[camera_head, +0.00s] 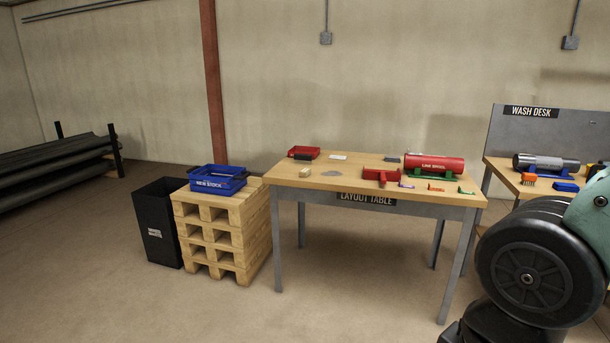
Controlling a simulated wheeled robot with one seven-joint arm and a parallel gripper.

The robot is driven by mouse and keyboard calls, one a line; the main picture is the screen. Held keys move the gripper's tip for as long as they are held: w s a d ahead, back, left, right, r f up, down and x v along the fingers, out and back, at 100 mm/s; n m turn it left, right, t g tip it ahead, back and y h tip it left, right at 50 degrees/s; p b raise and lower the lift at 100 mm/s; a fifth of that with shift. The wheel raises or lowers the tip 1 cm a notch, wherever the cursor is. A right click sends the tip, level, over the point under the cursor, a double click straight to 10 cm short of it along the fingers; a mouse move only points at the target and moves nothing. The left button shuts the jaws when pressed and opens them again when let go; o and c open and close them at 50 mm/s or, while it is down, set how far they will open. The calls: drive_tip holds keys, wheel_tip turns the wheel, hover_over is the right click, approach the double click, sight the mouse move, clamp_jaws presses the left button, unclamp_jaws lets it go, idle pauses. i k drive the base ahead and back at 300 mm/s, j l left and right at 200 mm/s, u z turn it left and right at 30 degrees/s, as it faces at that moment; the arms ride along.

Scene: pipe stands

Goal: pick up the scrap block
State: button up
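A small pale tan block (305,172), which looks like the scrap block, lies on the wooden top of the layout table (300,183), near its front left edge. It is small in the picture, and nothing covers it. Part of my own arm fills the lower right corner of the picture. My gripper is outside the view, so its state and its place relative to the block do not show.
A pallet stack (224,228) with a blue crate (218,180) and a black bin (157,222) stand left. Front floor is clear.

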sight(305, 173)
drive_tip(key=i+j, duration=0.3)
drive_tip(key=i, duration=0.15)
drive_tip(key=i+j, duration=0.3)
drive_tip(key=i, duration=0.2)
drive_tip(key=i+j, duration=0.65)
drive_tip(key=i, duration=0.3)
drive_tip(key=i+j, duration=0.3)
drive_tip(key=i, duration=0.15)
drive_tip(key=i+j+u, duration=0.1)
drive_tip(key=i+j, duration=0.2)
drive_tip(key=i, duration=0.2)
drive_tip(key=i+j, duration=0.3)
drive_tip(key=i, duration=0.15)
